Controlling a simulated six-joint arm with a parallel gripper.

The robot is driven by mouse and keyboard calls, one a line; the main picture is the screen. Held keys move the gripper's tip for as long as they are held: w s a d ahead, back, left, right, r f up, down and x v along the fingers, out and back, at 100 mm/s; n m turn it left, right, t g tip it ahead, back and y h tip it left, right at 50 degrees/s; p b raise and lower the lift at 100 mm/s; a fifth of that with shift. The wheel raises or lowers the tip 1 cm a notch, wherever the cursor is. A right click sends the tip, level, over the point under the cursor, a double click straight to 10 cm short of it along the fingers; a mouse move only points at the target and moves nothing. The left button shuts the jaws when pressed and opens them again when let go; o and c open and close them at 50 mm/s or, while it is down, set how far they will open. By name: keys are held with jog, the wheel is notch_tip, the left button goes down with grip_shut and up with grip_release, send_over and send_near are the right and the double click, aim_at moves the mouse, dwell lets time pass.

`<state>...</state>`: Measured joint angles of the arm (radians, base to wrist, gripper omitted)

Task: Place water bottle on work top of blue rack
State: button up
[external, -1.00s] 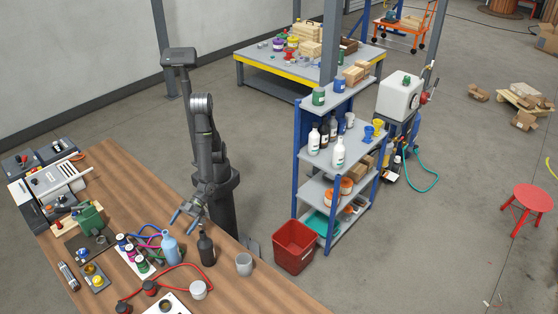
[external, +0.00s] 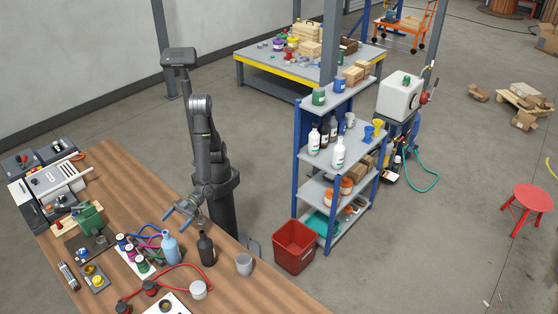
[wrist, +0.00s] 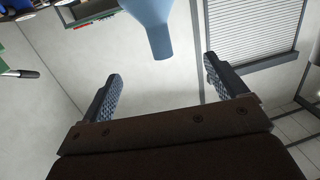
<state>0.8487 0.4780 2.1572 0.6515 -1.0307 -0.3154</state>
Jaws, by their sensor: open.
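The blue water bottle (external: 169,247) stands upright on the wooden table, beside the dark bottle (external: 206,248). Its narrow neck end shows upside down at the top of the wrist view (wrist: 155,28), between and beyond my finger lines. My gripper (external: 180,210) is open and empty, behind the bottle on the robot's side and apart from it. Both fingers are spread in the wrist view (wrist: 163,82). The blue rack (external: 297,160) stands right of my arm. Its grey top shelf (external: 333,100) carries green cans and cardboard boxes.
A grey cup (external: 244,264), colored small bottles (external: 130,250) and a red hose (external: 190,266) crowd the bottle's surroundings. White bottles (external: 338,154) stand on the rack's second shelf. A red bin (external: 294,247) sits on the floor before the rack.

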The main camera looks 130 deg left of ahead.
jog(key=h, duration=0.1)
send_near(164, 249)
jog(key=shift+t, duration=0.3)
jog(key=d, duration=0.5)
jog(key=w+d+f, duration=0.1)
jog(key=d, duration=0.2)
jog(key=shift+d, duration=0.15)
jog(key=shift+r, duration=0.1)
grip_shut()
jog(key=shift+r, duration=0.15)
